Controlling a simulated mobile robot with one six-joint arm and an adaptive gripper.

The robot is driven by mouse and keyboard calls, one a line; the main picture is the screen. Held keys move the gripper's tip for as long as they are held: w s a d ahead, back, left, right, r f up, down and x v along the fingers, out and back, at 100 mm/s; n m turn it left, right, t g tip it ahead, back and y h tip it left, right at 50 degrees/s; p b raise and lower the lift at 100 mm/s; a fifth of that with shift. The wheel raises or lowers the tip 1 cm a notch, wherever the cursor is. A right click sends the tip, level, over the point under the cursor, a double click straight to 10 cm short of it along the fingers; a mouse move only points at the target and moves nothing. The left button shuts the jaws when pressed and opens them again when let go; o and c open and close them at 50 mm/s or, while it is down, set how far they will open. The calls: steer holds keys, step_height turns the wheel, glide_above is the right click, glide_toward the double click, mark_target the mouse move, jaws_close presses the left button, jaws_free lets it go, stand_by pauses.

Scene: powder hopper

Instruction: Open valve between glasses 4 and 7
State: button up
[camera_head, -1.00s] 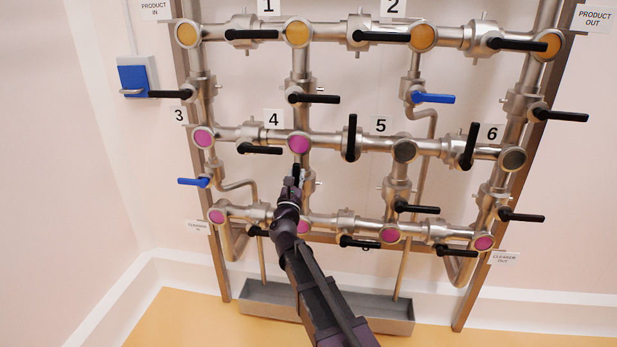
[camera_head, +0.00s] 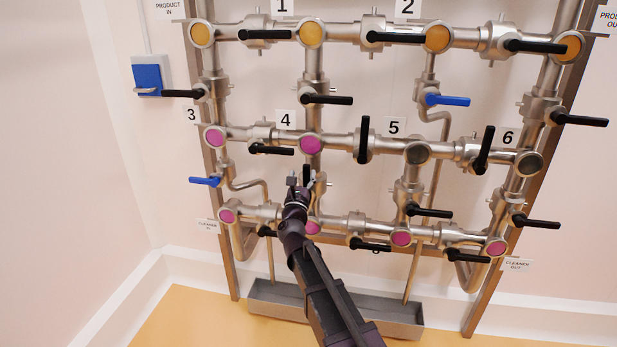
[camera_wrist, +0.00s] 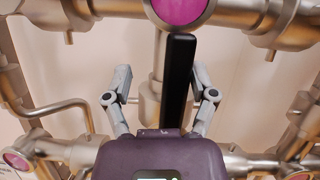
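Sight glass 4 (camera_head: 310,144) is a magenta disc in the middle row; it also shows at the top of the wrist view (camera_wrist: 178,8). A magenta glass below it (camera_head: 312,228), where 7 would be, is partly hidden by my arm. The black valve handle (camera_wrist: 179,80) between them stands upright, in line with the vertical pipe. In the head view my gripper (camera_head: 300,180) covers much of this valve. In the wrist view my gripper (camera_wrist: 160,78) is open, with the handle between its fingers, nearer the right one. Contact is not clear.
Black handles crowd around, including one left of glass 4 (camera_head: 272,150) and one above it (camera_head: 328,99). A blue handle (camera_head: 205,181) is at left. Pipes run behind and beside my gripper. A grey trough (camera_head: 262,299) stands below on the floor.

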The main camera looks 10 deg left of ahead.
steer(key=shift+s+d, duration=0.1)
steer(key=shift+s, duration=0.05)
stand_by(0.5)
steer(key=b+v, duration=0.6)
steer(key=v, duration=0.9)
steer(key=shift+s+a+f, duration=0.25)
steer(key=shift+s+a, duration=0.1)
steer(key=shift+a, duration=0.1)
stand_by(1.5)
